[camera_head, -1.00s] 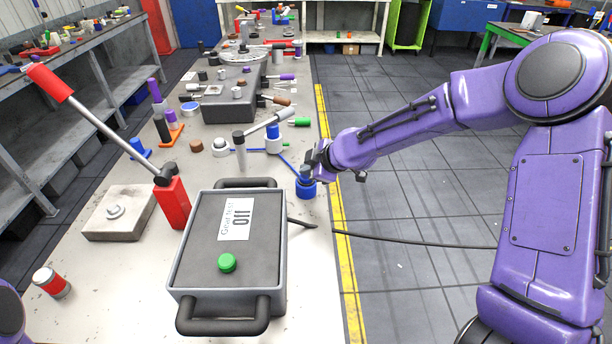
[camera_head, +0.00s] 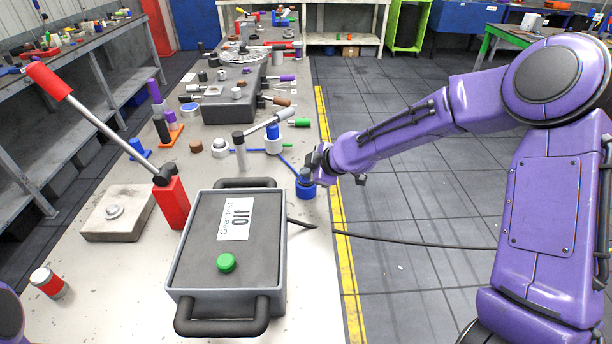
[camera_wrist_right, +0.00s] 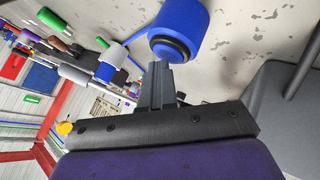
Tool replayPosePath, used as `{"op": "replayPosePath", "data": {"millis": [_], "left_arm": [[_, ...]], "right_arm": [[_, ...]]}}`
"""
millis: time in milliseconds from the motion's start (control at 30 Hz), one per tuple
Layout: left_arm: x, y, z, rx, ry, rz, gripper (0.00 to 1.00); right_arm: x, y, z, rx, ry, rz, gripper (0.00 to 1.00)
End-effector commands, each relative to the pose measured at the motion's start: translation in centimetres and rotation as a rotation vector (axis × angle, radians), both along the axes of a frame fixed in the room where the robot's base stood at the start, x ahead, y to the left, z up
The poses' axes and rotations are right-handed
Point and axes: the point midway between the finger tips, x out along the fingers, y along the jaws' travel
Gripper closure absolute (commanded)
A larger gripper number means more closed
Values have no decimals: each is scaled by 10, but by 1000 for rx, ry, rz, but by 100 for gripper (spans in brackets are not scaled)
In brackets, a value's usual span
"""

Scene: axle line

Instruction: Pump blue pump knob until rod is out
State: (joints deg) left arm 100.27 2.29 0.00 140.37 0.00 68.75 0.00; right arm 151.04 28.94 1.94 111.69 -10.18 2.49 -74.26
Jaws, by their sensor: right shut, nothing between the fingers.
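The blue pump knob (camera_head: 306,190) stands on the bench near its right edge, beyond the grey box. It is a short blue cylinder with a darker upper part. In the right wrist view the blue cylinder (camera_wrist_right: 186,22) has a dark ring at its near end. My right gripper (camera_head: 318,170) is at the top of the knob on its right side. In the wrist view its shut, empty fingertips (camera_wrist_right: 160,66) lie just at the dark ring; I cannot tell whether they touch. A blue hose runs to a white and blue cylinder (camera_head: 273,144). I cannot identify the rod surely. My left gripper is out of view.
A grey box (camera_head: 190,258) with dark handles and a green button (camera_head: 227,262) stands in front. A red-handled lever (camera_head: 172,203) stands at its left. Several parts crowd the bench behind. A dark cable (camera_head: 420,240) crosses the floor at right.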

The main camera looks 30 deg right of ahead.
Motion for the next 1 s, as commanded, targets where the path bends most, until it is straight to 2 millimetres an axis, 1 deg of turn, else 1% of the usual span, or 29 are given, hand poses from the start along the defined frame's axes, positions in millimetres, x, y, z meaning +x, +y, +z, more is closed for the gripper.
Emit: {"op": "replayPosePath", "data": {"millis": [167,533,867,1000], "left_arm": [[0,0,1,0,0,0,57],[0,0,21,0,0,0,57],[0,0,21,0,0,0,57],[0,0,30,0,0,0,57]], "right_arm": [[-1,0,0,-1,3,0,100],[0,0,22,0,2,1,100],[0,0,23,0,1,0,100],[0,0,32,0,0,0,100]]}}
